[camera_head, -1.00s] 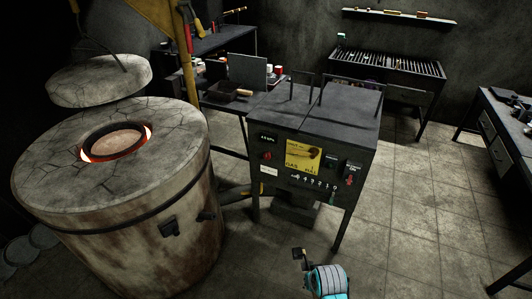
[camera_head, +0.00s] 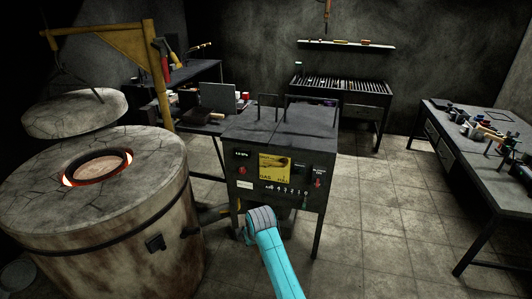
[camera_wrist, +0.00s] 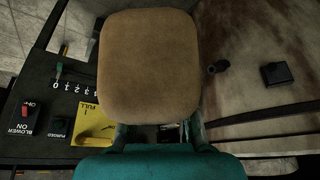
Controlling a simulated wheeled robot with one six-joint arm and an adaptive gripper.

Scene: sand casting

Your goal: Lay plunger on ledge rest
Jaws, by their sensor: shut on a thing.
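In the wrist view my gripper (camera_wrist: 160,132) has a finger on each side of a brown, round-cornered block (camera_wrist: 150,65). It fills the middle of that view, close to the camera. I take it for the end of the held plunger; the rest of the plunger is hidden. In the head view my teal arm reaches up from the bottom edge to the front of the dark control cabinet (camera_head: 250,170), and the jaws are hidden. No ledge rest is clearly identifiable; a narrow wall shelf (camera_head: 345,44) holds small items at the back.
The furnace (camera_head: 95,235) with its glowing opening stands left of my arm, its lid (camera_head: 75,113) raised behind. In the wrist view its wall (camera_wrist: 260,30) is on the right, with a black box (camera_wrist: 276,74). A workbench (camera_head: 470,160) stands right. Floor between is clear.

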